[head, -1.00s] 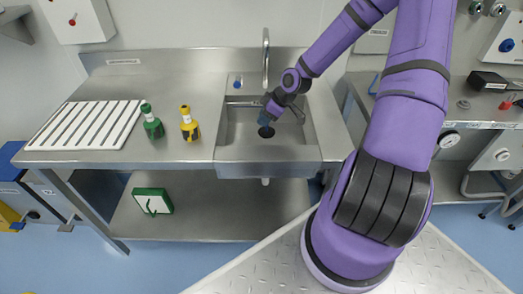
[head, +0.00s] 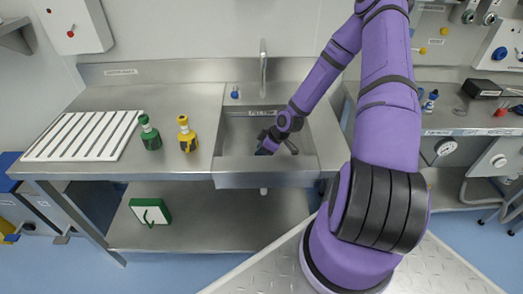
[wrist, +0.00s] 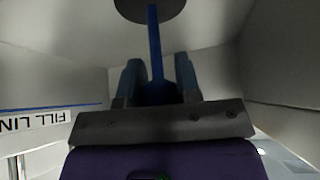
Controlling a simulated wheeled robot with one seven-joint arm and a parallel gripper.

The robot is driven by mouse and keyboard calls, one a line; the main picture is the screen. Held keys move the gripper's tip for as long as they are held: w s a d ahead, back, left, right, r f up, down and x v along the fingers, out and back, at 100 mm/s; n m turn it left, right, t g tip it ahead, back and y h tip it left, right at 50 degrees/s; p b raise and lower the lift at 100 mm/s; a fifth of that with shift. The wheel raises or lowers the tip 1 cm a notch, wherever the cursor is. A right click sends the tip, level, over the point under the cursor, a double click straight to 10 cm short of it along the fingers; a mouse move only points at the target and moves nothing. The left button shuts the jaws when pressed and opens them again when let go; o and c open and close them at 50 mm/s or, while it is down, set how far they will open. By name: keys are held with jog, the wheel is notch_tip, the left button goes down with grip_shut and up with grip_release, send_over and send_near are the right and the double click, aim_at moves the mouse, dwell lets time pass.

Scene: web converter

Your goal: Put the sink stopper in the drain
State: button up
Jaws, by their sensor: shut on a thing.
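The sink basin (head: 230,139) is a steel tub in the counter, below the tap. My gripper (head: 266,147) is down inside it. In the wrist view my gripper (wrist: 158,84) is shut on the stopper's blue knob. The stopper (wrist: 150,9) shows there as a dark disc on a thin blue stem, partly cut off by the top edge of the picture. The disc is beyond my fingertips. The drain opening is not visible in either view, so I cannot tell whether the disc touches it.
The tap (head: 263,68) rises behind the basin. A green bottle (head: 150,137) and a yellow bottle (head: 187,138) stand on the counter left of the basin. A white slatted rack (head: 82,136) lies farther left. The basin walls are close around my gripper.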

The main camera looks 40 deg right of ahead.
jog(key=o, duration=0.9)
jog(key=shift+f, duration=0.1)
jog(key=s+d+r+m+g+h, duration=0.1)
jog(key=s+r+g+h, duration=0.2)
jog(key=r, duration=0.9)
jog(key=s+d+r+m+h, duration=0.15)
jog(key=s+r, duration=0.35)
jog(key=r, duration=0.7)
jog(key=s+a+r+m+h, duration=0.1)
jog(key=s+a+r, duration=0.15)
jog(key=r, duration=0.35)
jog(key=s+a+r+m+h, duration=0.1)
jog(key=s+a+r+h, duration=0.15)
jog(key=r, duration=0.35)
jog(key=s+a+r+m+t+y, duration=0.1)
jog(key=s+a+r, duration=0.2)
jog(key=s+r, duration=0.1)
jog(key=s+a+r+m+t+y, duration=0.1)
jog(key=s+a+r+m, duration=0.1)
jog(key=s+a+r, duration=0.1)
jog(key=s+a+r+m+t+y, duration=0.1)
jog(key=s+a+r, duration=0.2)
jog(key=s+r, duration=0.3)
jog(key=shift+s+a+r+m, duration=0.1)
jog(key=shift+s+a+m, duration=0.25)
jog(key=shift+s, duration=0.35)
